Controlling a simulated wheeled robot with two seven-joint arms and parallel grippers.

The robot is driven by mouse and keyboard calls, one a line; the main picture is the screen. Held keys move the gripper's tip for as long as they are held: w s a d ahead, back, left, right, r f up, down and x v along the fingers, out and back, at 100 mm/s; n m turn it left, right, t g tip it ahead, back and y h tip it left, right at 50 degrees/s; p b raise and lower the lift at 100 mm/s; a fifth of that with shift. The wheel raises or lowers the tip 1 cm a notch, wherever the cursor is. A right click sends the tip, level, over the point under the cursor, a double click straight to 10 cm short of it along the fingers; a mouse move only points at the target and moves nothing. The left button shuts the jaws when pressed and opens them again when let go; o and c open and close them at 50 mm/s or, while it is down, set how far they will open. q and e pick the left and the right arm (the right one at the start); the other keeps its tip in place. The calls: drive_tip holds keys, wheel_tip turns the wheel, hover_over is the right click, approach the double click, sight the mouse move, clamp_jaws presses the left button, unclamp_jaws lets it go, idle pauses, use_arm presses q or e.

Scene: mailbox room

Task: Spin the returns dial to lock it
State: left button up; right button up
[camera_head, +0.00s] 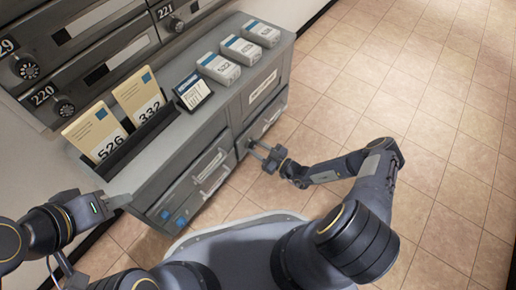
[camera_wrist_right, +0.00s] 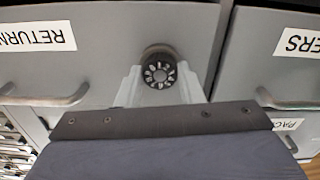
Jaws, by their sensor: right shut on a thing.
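The returns dial (camera_wrist_right: 160,72) is a round black knob with white numerals, on a grey drawer front beside an upside-down label (camera_wrist_right: 38,38) reading "RETURN". In the right wrist view, my right gripper (camera_wrist_right: 160,88) has one finger on each side of the dial and is shut on it. In the head view, my right gripper (camera_head: 256,149) is at the front of the grey cabinet (camera_head: 178,152) and hides the dial. My left gripper (camera_head: 117,201) is by the cabinet's near left end, away from the dial; its jaw opening is not clear.
On the cabinet top are a black holder with cards (camera_head: 138,97) marked 526 and 332, a small dark tablet (camera_head: 193,91) and several white boxes (camera_head: 219,68). Numbered mailboxes (camera_head: 90,60) with dials stand behind. Drawer handles (camera_wrist_right: 48,97) flank the gripper. Tiled floor (camera_head: 430,110) is clear on the right.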

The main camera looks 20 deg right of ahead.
drive_tip(key=o, duration=1)
drive_tip(key=shift+s+d, duration=0.35)
drive_tip(key=shift+s, duration=0.05)
drive_tip(key=p+v, duration=0.2)
drive_tip(key=v, duration=0.4)
drive_tip(key=shift+s+d, duration=0.2)
drive_tip(key=shift+s, duration=0.15)
